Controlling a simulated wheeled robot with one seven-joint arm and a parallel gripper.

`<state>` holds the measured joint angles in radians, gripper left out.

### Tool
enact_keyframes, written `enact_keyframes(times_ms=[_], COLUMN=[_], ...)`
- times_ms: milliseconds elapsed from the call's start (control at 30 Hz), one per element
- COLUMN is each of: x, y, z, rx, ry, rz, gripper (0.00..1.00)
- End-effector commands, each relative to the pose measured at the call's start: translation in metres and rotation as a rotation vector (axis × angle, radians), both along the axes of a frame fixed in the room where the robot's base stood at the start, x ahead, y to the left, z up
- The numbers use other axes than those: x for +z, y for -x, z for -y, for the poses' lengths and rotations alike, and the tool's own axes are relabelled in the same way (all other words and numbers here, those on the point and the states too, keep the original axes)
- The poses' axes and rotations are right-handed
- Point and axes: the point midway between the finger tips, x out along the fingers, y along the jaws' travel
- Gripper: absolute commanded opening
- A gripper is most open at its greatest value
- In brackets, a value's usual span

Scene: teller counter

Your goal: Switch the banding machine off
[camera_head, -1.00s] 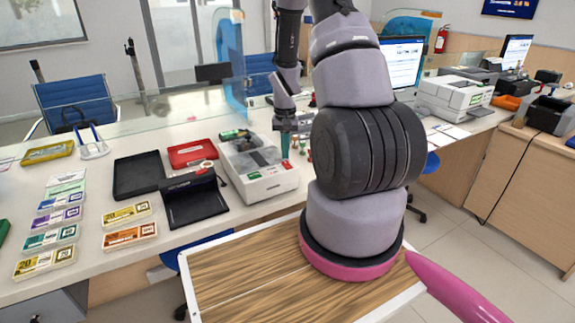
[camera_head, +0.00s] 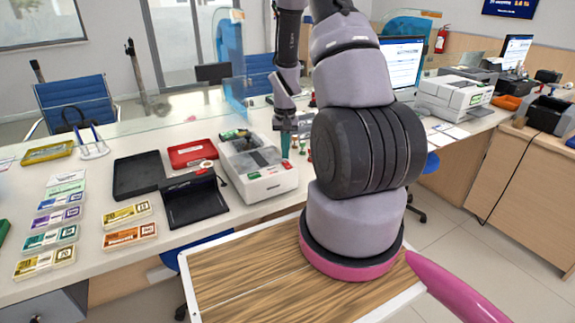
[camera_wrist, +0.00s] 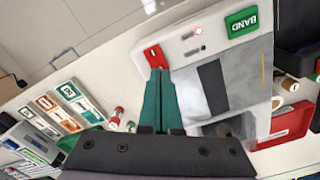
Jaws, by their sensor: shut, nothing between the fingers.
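The banding machine (camera_head: 262,186) is a white box on the counter, left of my arm in the head view. The gripper also shows at the machine's right side in the head view (camera_head: 286,152).
A black tray (camera_head: 137,176), a red box (camera_head: 192,153) and a black device (camera_head: 195,202) stand left of the machine. Several banded note packs (camera_head: 130,235) lie further left. Small stamps (camera_wrist: 117,115) stand beside the gripper. A glass screen (camera_head: 180,112) runs behind.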

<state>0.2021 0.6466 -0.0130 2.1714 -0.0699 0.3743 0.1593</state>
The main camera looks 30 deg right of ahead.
Motion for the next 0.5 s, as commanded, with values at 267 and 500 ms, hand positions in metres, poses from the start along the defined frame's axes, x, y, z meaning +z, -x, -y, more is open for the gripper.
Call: enact_keyframes(times_ms=[267,500], x=[-0.0032,-0.0068], y=[0.0001,0.0001], z=[0.0000,0.0000], rx=[0.000,0.000], ry=[0.000,0.000], rz=[-0.001,-0.001], gripper=[0.00,0.00])
